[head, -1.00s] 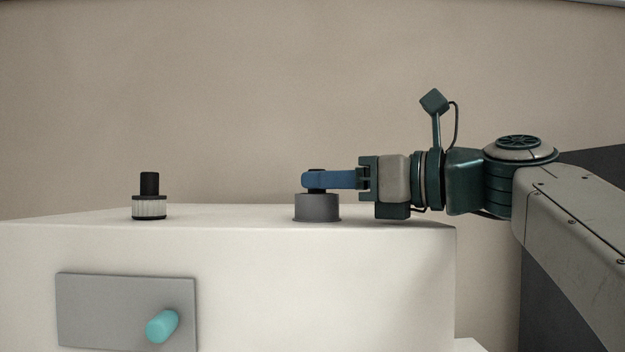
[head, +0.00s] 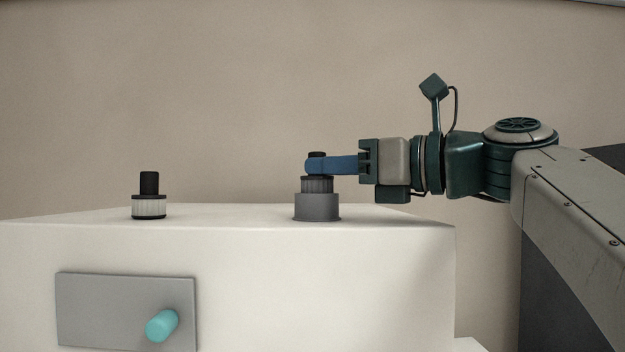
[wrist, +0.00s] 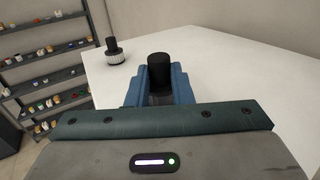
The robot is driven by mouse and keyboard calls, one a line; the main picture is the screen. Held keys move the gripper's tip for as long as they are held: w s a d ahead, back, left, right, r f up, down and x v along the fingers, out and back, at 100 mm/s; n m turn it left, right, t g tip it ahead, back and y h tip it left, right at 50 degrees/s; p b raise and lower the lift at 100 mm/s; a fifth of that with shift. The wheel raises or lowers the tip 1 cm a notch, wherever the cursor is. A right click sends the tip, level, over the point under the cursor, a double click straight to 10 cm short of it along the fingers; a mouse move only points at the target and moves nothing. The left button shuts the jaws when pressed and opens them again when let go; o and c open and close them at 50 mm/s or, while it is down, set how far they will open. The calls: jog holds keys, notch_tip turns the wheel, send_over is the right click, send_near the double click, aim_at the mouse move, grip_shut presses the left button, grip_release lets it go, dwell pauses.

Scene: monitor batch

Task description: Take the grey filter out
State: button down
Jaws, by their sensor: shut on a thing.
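The grey filter (head: 317,185) has a ribbed grey body and a black knob on top. It stands upright, partly raised out of a grey round socket (head: 317,207) on the white cabinet's top; its lower part is hidden inside the socket. My gripper (head: 316,165) reaches in level from the right, its blue fingers shut on the filter's black knob. In the wrist view the black knob (wrist: 161,72) stands between the blue fingers, and the grey body and the socket are hidden there.
A white ribbed filter (head: 149,206) with a black knob stands on the left of the white cabinet top (head: 235,215). A grey panel (head: 100,312) with a teal handle (head: 162,325) is on the cabinet's front. Shelves with small items (wrist: 45,85) stand at the left in the wrist view.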

jog(key=shift+r, duration=2.4)
